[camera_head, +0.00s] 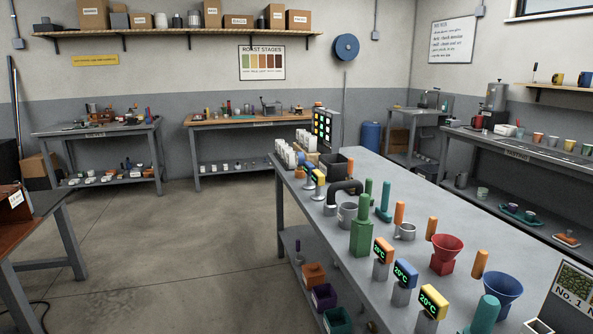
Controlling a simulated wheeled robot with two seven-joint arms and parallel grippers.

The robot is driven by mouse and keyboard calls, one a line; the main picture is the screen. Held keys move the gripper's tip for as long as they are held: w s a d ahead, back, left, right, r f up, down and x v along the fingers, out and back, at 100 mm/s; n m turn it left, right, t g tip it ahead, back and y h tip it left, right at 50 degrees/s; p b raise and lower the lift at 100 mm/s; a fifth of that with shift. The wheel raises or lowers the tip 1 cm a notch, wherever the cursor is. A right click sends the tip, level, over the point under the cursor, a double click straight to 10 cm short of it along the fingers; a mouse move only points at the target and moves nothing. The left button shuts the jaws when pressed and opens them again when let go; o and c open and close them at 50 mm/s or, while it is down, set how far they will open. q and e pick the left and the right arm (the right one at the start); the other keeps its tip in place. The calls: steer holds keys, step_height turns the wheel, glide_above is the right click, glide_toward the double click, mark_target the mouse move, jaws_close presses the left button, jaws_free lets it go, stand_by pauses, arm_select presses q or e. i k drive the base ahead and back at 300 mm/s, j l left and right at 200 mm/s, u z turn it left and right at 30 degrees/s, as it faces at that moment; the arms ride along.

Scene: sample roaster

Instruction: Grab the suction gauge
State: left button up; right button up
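I cannot make out for certain which object is the suction gauge. On the long grey bench (330,226), three square readouts showing 20°C stand on grey posts near the front: an orange one (383,249), a blue one (405,273) and a yellow one (433,301). Farther back, a small yellow-topped instrument (319,178) stands near the bench's left edge; its face is too small to read. Neither of my grippers is in view.
A green bottle-like piece (361,238), a red funnel (445,254), a blue funnel (501,291) and a grey mug (347,215) crowd the bench. Bins, including a purple one (323,297), sit on its lower shelf. The floor (190,250) to the left is clear.

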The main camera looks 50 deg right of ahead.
mark_target(299, 158)
steer(key=z, duration=1.5)
